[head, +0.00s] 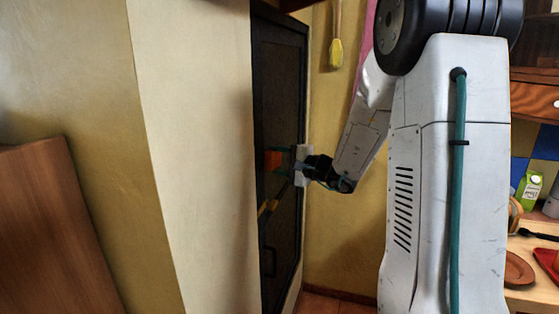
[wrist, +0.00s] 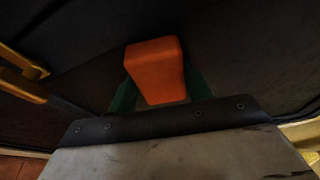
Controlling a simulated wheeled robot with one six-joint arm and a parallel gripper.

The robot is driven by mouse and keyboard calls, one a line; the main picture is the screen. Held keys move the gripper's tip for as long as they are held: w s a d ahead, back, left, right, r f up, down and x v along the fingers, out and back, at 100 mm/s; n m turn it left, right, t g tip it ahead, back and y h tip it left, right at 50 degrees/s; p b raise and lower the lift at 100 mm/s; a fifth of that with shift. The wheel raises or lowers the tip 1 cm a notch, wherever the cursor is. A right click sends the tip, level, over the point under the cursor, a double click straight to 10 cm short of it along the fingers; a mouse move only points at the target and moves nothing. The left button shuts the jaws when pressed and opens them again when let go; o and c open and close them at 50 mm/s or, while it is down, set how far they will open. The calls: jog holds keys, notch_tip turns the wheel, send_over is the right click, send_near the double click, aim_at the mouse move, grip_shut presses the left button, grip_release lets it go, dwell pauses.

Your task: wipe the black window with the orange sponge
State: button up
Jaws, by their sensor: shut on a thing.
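The black window (head: 278,110) is a tall dark framed panel set in the wall, seen at a steep angle in the head view. The orange sponge (head: 272,160) is at its surface, about mid-height. My gripper (head: 283,158) is shut on the sponge, with its teal fingers on either side of it. In the wrist view the sponge (wrist: 155,70) sits between the green fingers, in front of the dark window (wrist: 235,55). Whether the sponge presses on the pane or is just short of it, I cannot tell.
A pale wall (head: 195,150) stands left of the window. A counter with a green carton (head: 528,188) is at the right.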

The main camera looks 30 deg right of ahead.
jog(key=shift+s+d, duration=0.9)
jog(key=shift+s, duration=0.25)
jog(key=shift+s+d, duration=0.9)
jog(key=shift+s, duration=0.25)
jog(key=shift+s, duration=0.1)
jog(key=shift+s+d, duration=0.9)
jog(key=shift+s, duration=0.2)
